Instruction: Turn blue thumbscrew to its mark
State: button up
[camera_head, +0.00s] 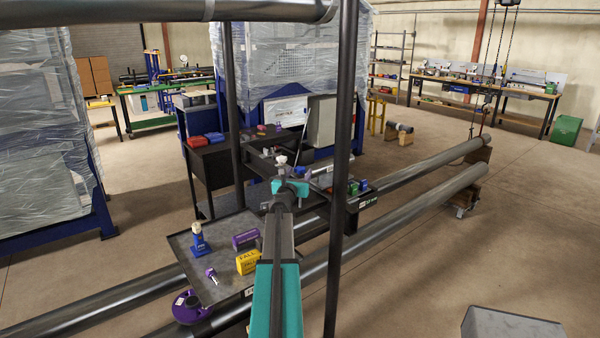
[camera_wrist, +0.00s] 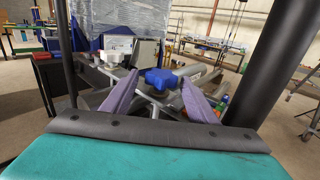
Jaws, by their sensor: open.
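In the wrist view the blue thumbscrew (camera_wrist: 161,77) has a lobed head and sits on a grey metal fitting. My gripper (camera_wrist: 160,82) is open, with one purple finger on each side of the head in the picture. Gaps show between the fingers and the head, and I cannot tell how far the tips are from it in depth. In the head view my gripper (camera_head: 294,174) is at the far end of my teal arm, over the stand.
A pale knob (camera_wrist: 118,44) stands left of the thumbscrew. A dark upright post (camera_head: 342,170) is close on my arm's right, another (camera_head: 233,110) behind left. A grey tray (camera_head: 222,291) left of my arm holds a yellow box (camera_head: 248,262) and small parts. Long pipes run beneath.

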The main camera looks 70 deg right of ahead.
jog(key=shift+w+d, duration=0.1)
jog(key=shift+d, duration=0.65)
jog(key=c, duration=1)
jog(key=shift+a, duration=0.15)
jog(key=shift+c, duration=0.4)
jog(key=shift+o, duration=0.2)
